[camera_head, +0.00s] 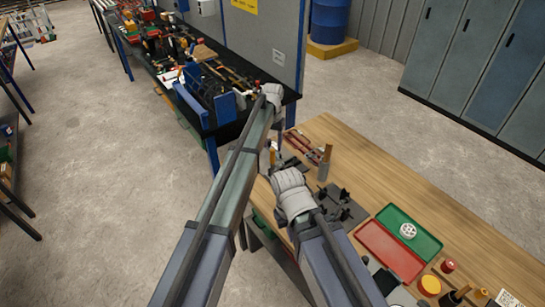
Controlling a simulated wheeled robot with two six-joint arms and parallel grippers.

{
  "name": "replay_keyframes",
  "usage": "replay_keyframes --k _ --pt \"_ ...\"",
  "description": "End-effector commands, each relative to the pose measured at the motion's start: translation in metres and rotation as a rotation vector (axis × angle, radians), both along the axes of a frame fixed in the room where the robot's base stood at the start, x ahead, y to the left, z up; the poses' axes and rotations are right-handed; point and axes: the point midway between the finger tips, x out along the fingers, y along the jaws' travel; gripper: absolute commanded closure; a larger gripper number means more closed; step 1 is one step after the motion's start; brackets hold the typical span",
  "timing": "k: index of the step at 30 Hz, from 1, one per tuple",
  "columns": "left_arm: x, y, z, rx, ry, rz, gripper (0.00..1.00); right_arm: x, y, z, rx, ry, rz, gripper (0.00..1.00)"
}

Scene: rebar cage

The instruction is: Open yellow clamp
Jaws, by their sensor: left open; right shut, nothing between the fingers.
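No yellow clamp can be made out for certain. A small yellow patch (273,151) shows at the left edge of the wooden workbench (372,178), partly covered by my arm; I cannot tell what it is. My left gripper (283,156) hangs from its grey wrist at the bench's far-left corner, beside this patch. It is open, though its fingers are small and partly hidden. My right gripper (294,196) is lower, over the near-left part of the bench. It is shut and empty, with its fingertips largely hidden under the pale wrist.
A red tool (304,145) and a grey holder with a wooden handle (325,163) stand close to the grippers. A dark plate with black pegs (343,203), a green tray (422,240) and a red tray (390,250) lie rightward.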

Motion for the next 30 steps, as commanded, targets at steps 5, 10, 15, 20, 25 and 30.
replay_keyframes --k 5,10,15,20,25,30 --pt "0.0 0.0 -0.03 0.0 0.0 0.0 0.43 0.0 0.0 -0.03 -0.001 0.0 0.005 1.0" --pt "0.0 0.0 -0.049 0.0 0.0 0.0 0.43 0.0 0.0 -0.049 -0.002 0.0 0.007 1.0" --pt "0.0 0.0 -0.055 0.0 0.0 0.0 0.43 0.0 0.0 -0.055 -0.002 0.0 0.007 1.0" --pt "0.0 0.0 -0.054 0.0 0.0 0.0 0.43 0.0 0.0 -0.054 -0.002 0.0 0.007 1.0" --pt "0.0 0.0 -0.054 0.0 0.0 0.0 0.52 0.0 0.0 -0.054 -0.001 0.0 0.007 1.0" --pt "0.0 0.0 -0.054 0.0 0.0 0.0 0.71 0.0 0.0 -0.054 -0.001 0.0 0.007 1.0"
